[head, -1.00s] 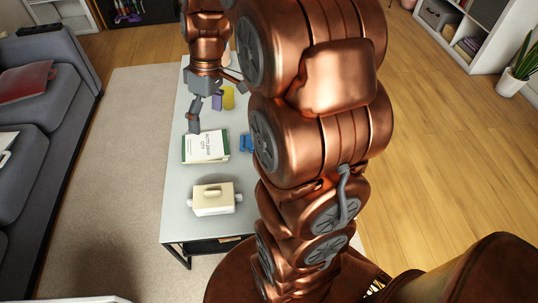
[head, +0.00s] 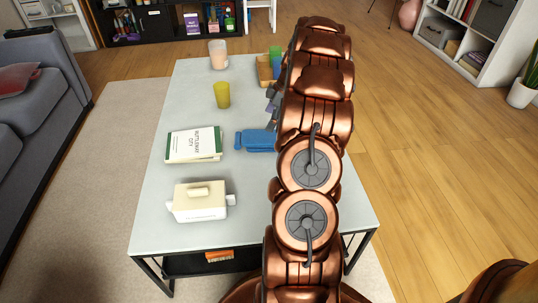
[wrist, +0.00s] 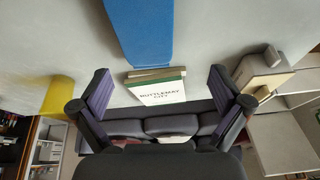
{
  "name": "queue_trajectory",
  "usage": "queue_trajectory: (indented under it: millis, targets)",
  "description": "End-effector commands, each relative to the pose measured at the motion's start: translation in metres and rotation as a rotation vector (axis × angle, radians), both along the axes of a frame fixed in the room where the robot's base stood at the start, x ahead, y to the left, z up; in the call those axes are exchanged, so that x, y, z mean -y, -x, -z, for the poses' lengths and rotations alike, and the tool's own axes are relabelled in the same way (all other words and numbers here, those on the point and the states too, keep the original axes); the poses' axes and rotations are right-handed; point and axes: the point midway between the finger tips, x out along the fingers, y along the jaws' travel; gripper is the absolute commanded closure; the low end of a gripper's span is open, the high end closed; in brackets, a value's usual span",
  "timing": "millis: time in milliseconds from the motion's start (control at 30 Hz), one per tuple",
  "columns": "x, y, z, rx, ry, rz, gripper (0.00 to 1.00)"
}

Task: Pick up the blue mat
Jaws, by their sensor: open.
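The blue mat (head: 258,140) lies on the grey table, with its right part hidden behind my arm in the head view. In the wrist view the mat (wrist: 142,32) is a blue strip at the top, beyond my fingertips. My gripper (wrist: 160,84) is open, with its two purple-padded fingers wide apart and nothing between them. The mat lies outside the fingers and does not touch them in that view. In the head view the gripper is mostly hidden behind the arm.
A book stack (head: 194,144) lies left of the mat, and a cream lidded box (head: 200,204) stands nearer. A yellow cup (head: 222,95), a pinkish cup (head: 217,56), a wooden tray (head: 264,72) and a green cup (head: 275,54) stand farther back. The table (head: 165,109) is bare between them.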

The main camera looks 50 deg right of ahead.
Motion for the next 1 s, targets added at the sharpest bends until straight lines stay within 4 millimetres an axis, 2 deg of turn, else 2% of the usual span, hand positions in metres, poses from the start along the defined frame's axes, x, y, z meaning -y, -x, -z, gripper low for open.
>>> queue_trajectory:
  millis: [33, 233, 667, 1000]
  targets:
    - [0.01, 0.003, 0.018, 0.008, 0.004, -0.003, 0.0]
    - [0.028, 0.006, 0.035, 0.029, 0.017, -0.02, 0.0]
    - [0.021, -0.003, 0.066, 0.03, 0.016, -0.02, 0.0]
    - [0.013, -0.015, 0.104, 0.031, 0.02, -0.021, 0.0]
